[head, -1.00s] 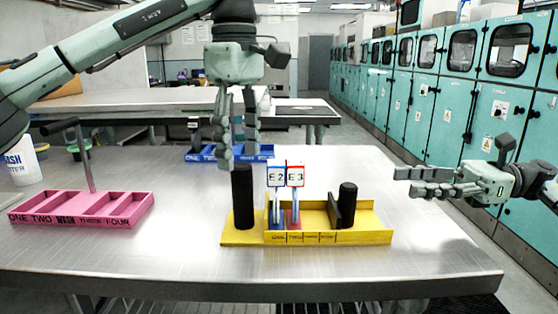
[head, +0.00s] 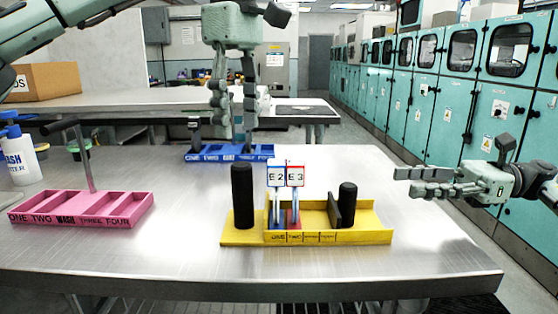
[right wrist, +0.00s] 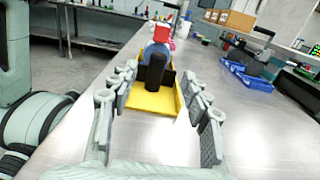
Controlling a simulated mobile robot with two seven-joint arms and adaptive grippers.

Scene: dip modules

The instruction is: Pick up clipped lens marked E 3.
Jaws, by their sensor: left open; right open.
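The clipped lens marked E 3 (head: 295,178) has a red-framed tag and stands upright in the yellow tray (head: 350,237). The blue-framed lens marked E 2 (head: 275,177) stands close on its left. My left gripper (head: 232,138) is open and empty, fingers down, above and to the left of the tags in the head view. My right gripper (head: 425,184) is open and empty, to the right of the yellow tray. In the right wrist view its fingers (right wrist: 160,115) appear either side of the yellow tray, with a red tag (right wrist: 163,32) beyond; its marking cannot be read there.
A black post (head: 242,195) stands at the yellow tray's left, and a shorter black post (head: 347,204) stands inside it. A pink tray (head: 85,222) with an upright handle is at left. A blue tray (head: 262,154) lies behind. White bottles (head: 20,160) stand far left.

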